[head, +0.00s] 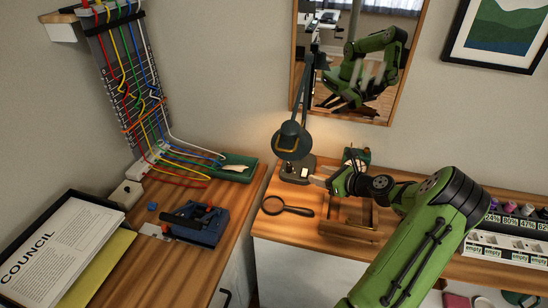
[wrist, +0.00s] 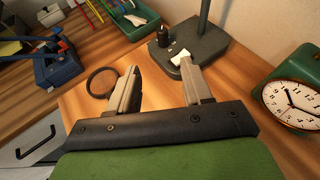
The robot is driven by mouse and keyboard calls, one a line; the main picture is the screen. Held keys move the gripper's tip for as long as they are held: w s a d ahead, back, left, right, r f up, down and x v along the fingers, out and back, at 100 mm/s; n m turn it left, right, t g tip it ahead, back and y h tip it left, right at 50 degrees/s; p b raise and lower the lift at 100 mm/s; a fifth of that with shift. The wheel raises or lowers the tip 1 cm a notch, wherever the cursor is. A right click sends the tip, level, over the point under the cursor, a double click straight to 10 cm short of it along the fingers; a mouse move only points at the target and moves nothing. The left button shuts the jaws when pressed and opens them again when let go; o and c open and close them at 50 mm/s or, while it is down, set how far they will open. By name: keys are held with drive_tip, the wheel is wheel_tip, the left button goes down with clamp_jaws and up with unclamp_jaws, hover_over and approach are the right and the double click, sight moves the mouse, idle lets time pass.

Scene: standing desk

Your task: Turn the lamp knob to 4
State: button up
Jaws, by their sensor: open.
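The dark green desk lamp (head: 290,141) stands at the back of the right-hand desk, its shade lit and tipped down. Its grey base (wrist: 212,46) shows in the wrist view with the upright post. A small dark knob (wrist: 163,38) stands on the left part of the base; its setting is too small to read. A white patch (wrist: 181,56) on the base is partly behind a finger. My gripper (wrist: 158,74) is open and empty, its fingers pointing toward the base, with the knob beyond the gap. In the head view my gripper (head: 319,181) is just right of the base.
A green clock (wrist: 292,98) stands close on the right. A magnifying glass (head: 274,205) lies left of my gripper. A wooden tray (head: 349,229) sits under my arm. A blue hole punch (head: 197,222) is on the left desk. Bare wood lies around the magnifier.

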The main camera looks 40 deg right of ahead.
sight(289, 163)
drive_tip(key=b+x, duration=0.1)
drive_tip(key=x, duration=0.4)
drive_tip(key=b+x, duration=0.1)
drive_tip(key=x, duration=0.4)
drive_tip(key=b+x, duration=0.1)
drive_tip(key=x, duration=0.4)
drive_tip(key=shift+w+d, duration=0.2)
drive_tip(key=shift+w, duration=0.2)
clamp_jaws()
